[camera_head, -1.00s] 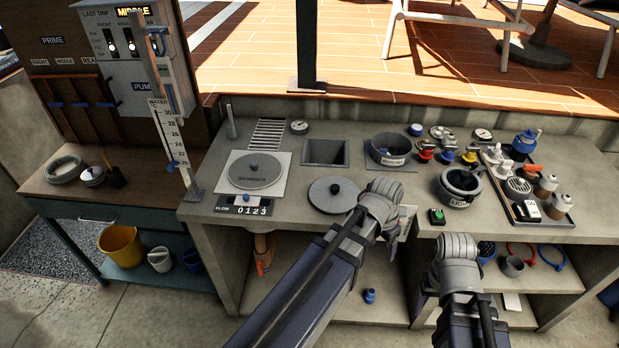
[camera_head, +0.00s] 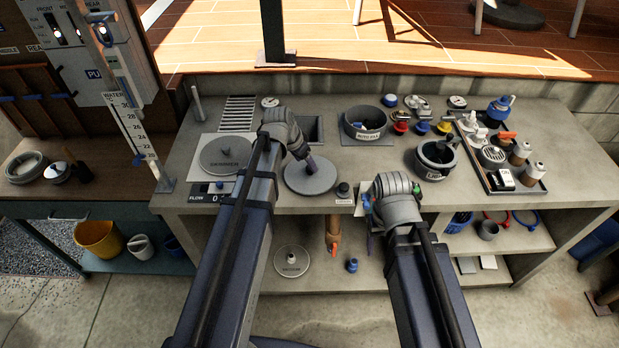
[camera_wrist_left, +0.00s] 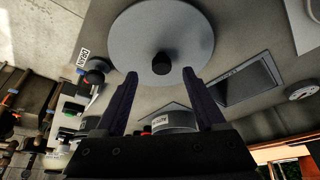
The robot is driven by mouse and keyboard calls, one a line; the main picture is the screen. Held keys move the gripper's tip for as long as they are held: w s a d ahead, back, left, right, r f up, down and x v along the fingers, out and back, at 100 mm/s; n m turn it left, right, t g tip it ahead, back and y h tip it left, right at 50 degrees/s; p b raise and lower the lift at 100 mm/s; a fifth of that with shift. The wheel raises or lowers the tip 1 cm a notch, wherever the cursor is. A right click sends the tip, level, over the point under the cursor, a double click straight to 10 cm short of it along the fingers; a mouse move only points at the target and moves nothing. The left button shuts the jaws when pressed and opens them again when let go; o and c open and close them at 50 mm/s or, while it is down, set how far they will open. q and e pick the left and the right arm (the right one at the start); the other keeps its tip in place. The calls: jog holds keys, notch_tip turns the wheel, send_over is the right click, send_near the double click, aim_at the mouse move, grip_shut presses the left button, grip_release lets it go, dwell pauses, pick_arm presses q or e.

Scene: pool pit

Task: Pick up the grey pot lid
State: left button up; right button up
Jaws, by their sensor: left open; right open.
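The grey pot lid (camera_head: 303,186), a flat round disc, lies on the counter; it fills the top middle of the left wrist view (camera_wrist_left: 190,35), where its dark knob (camera_wrist_left: 161,63) shows. My left gripper (camera_head: 310,166) is above the lid, pointing down and hiding part of it and its knob. In the left wrist view its two fingers (camera_wrist_left: 161,77) are spread and empty, the knob between and just beyond their tips. My right gripper (camera_head: 368,228) hangs at the counter's front edge, mostly hidden behind its own wrist.
A round lid marked skimmer (camera_head: 228,153) sits left of the pot lid, and a square opening (camera_head: 312,129) lies behind. A dark pot (camera_head: 367,123) and another (camera_head: 436,156) stand to the right. A small black knob (camera_head: 344,190) is close at the lid's right.

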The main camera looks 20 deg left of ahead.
aim_at(310, 172)
pick_arm(q)
jog(key=shift+b+x, duration=2.4)
jog(key=shift+x, duration=0.25)
jog(key=shift+w+a+r, duration=0.1)
jog(key=shift+r, duration=0.05)
jog(key=shift+c, duration=0.4)
grip_shut()
